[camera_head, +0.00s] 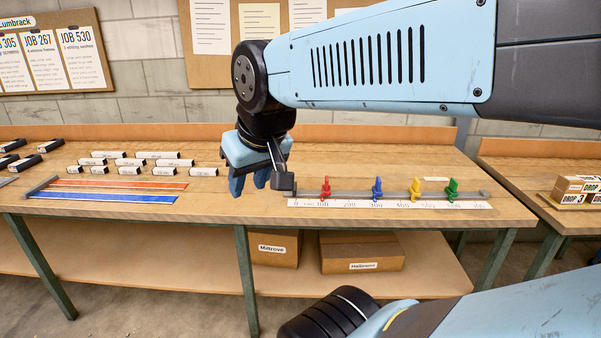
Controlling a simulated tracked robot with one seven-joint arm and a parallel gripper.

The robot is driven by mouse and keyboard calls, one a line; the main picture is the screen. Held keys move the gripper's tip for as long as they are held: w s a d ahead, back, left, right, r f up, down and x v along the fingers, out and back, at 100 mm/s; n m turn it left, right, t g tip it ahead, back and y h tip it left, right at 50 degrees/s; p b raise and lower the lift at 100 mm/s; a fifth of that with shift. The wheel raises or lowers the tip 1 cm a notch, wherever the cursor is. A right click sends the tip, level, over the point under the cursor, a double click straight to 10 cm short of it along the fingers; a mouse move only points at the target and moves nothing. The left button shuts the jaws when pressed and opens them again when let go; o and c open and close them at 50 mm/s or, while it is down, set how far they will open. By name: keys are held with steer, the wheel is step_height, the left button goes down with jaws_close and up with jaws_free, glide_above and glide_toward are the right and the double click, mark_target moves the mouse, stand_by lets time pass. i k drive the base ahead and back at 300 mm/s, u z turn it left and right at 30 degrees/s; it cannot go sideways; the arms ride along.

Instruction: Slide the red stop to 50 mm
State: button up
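The red stop (325,188) stands upright on a grey rail (400,194) at the right half of the bench, close to the 100 mark. A white scale strip (340,204) with printed numbers runs along the rail's front, with 0 at its left end. My gripper (249,186) points down to the left of the scale's zero end, apart from the red stop.
Blue (377,188), yellow (415,188) and green (452,188) stops stand farther right on the rail. Several small labelled blocks (130,162) and orange and blue strips (110,197) lie on the left of the bench. My arm spans above the rail. Bare wood lies before the scale.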

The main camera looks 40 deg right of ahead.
mark_target(326, 190)
steer(key=z, duration=0.2)
steer(key=i, duration=0.6)
steer(key=z, duration=0.45)
steer(key=k, duration=0.75)
steer(key=z, duration=0.2)
steer(key=i, duration=0.75)
steer(key=u, duration=0.05)
